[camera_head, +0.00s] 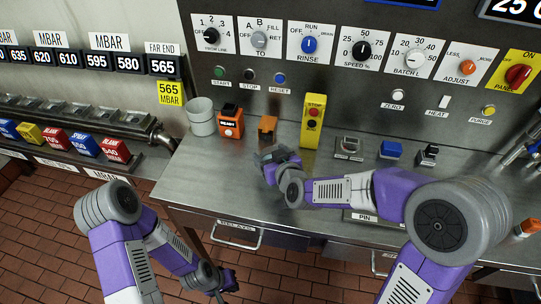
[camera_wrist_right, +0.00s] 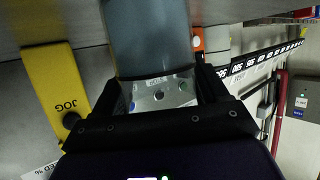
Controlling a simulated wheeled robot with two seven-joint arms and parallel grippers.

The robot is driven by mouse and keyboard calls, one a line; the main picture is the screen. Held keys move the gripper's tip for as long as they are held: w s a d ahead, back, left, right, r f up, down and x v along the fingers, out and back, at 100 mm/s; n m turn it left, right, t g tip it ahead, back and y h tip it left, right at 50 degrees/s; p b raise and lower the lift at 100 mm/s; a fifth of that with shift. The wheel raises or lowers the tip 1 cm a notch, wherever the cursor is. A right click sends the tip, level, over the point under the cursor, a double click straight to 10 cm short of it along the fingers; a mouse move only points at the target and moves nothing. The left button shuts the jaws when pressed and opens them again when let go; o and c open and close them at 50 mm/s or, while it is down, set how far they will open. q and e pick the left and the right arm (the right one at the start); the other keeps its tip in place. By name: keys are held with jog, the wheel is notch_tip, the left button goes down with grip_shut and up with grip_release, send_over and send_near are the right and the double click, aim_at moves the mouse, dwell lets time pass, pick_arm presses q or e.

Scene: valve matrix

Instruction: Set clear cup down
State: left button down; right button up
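A see-through bluish-grey cup (camera_wrist_right: 150,35) stands out in the right wrist view, between the dark fingers of my right gripper (camera_wrist_right: 160,88). The fingers appear to press its sides. In the head view my right gripper (camera_head: 268,158) is low over the steel counter, in front of the yellow STOP box. The cup is hard to make out there, and I cannot tell whether it touches the counter. My left gripper (camera_head: 222,284) hangs below the counter's front edge, apart from the cup; its fingers are small and dark.
A grey-white cylindrical container (camera_head: 202,116), an orange READY box (camera_head: 230,122), a small orange block (camera_head: 267,128) and the yellow STOP box (camera_head: 313,122) line the counter's back. Switches (camera_head: 348,148) stand farther right. The counter's front left (camera_head: 205,170) is bare.

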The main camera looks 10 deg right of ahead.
jog(key=o, duration=0.4)
jog(key=shift+s+r+p, duration=0.15)
jog(key=shift+r+p, duration=0.15)
jog(key=shift+r, duration=0.05)
jog(key=shift+b+v, duration=0.8)
jog(key=shift+v, duration=5.05)
